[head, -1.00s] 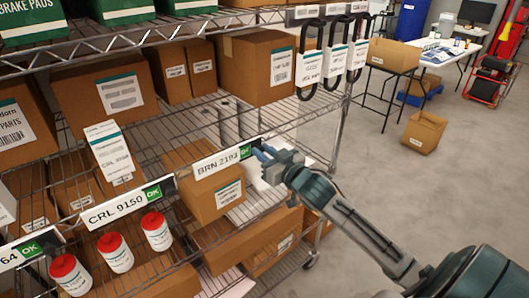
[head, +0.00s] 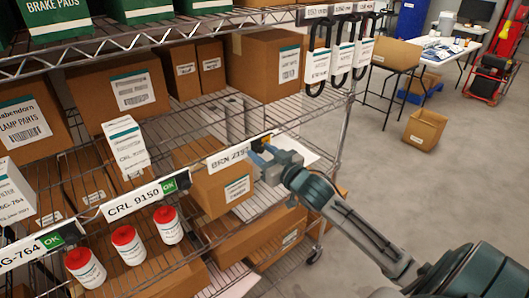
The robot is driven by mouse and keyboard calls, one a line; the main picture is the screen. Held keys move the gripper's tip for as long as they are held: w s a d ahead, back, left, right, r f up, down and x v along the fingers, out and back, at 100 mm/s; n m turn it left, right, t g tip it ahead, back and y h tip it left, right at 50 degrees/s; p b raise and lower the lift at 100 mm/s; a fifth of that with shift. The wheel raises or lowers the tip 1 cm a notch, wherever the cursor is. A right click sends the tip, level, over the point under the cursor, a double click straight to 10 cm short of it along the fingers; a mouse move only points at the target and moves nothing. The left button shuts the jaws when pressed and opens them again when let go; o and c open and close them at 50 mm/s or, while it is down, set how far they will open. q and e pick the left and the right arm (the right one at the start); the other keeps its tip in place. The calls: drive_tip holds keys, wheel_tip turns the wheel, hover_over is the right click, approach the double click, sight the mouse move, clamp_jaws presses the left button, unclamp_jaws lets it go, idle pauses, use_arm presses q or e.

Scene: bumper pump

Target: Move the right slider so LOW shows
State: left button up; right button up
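The right label strip (head: 227,157) on the shelf edge reads BRN 219-something. My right gripper (head: 258,152), with blue fingertips, is at its right end and covers most of the slider window there. A small yellow patch (head: 259,144) shows beside the fingertips; no word on it can be read. I cannot tell whether the fingers are shut or gripping the slider. The middle strip (head: 133,203) reads CRL 9150 with a green OK. The left strip (head: 20,255) ends in -764 with a green OK. My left gripper is not in view.
A cardboard box (head: 218,185) sits below the right strip. Black belts (head: 341,60) hang at the upper shelf's right end. Open floor (head: 400,190) lies to the right.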

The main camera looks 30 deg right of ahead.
drive_tip(key=shift+a+r, duration=0.1)
drive_tip(key=shift+a, duration=0.05)
drive_tip(key=shift+s+d+f, duration=0.2)
drive_tip(key=shift+s+d, duration=0.1)
use_arm(q)
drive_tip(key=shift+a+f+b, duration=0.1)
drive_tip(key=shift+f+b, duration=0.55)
drive_tip(key=shift+b, duration=0.05)
use_arm(e)
drive_tip(key=s, duration=1)
drive_tip(key=shift+d+r, duration=0.15)
drive_tip(key=shift+r, duration=0.05)
drive_tip(key=shift+s, duration=0.1)
